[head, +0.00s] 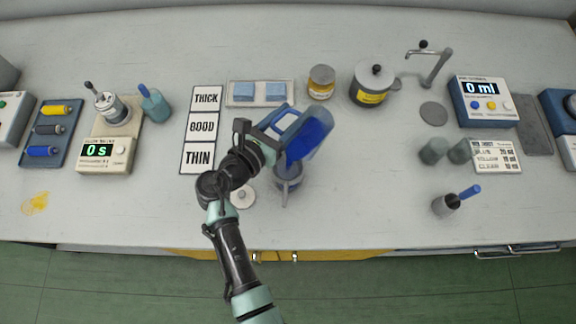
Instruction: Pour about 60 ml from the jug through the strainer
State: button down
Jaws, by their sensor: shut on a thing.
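The jug (311,135) is see-through with blue liquid in it. My gripper (268,143) is shut on the jug at its left side and holds it off the bench, tilted. What lies beneath the strainer is hidden. I cannot make out a stream of liquid. The display box (482,98) at the right reads 0 ml.
A pale lid-like disc (243,196) lies beside my arm. Behind stand a yellow-labelled jar (321,82) and a lidded grey pot (372,84). THICK, GOOD and THIN cards (201,128) lie left. The bench between strainer and cups is clear.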

jog(key=p, duration=0.2)
jog(key=shift+w+d+r+g+y+p, duration=0.15)
jog(key=shift+r+g+y+p, duration=0.15)
jog(key=shift+g, duration=0.1)
jog(key=shift+f+g+y+p, duration=0.7)
jog(key=shift+f+g+p, duration=0.3)
jog(key=shift+p, duration=1.8)
jog(key=shift+r, duration=0.1)
jog(key=g+p, duration=0.1)
jog(key=p, duration=0.2)
jog(key=r+g+y+p, duration=0.1)
jog(key=p, duration=0.3)
jog(key=shift+a+y, duration=0.25)
jog(key=shift+y, duration=0.05)
jog(key=shift+f, duration=0.35)
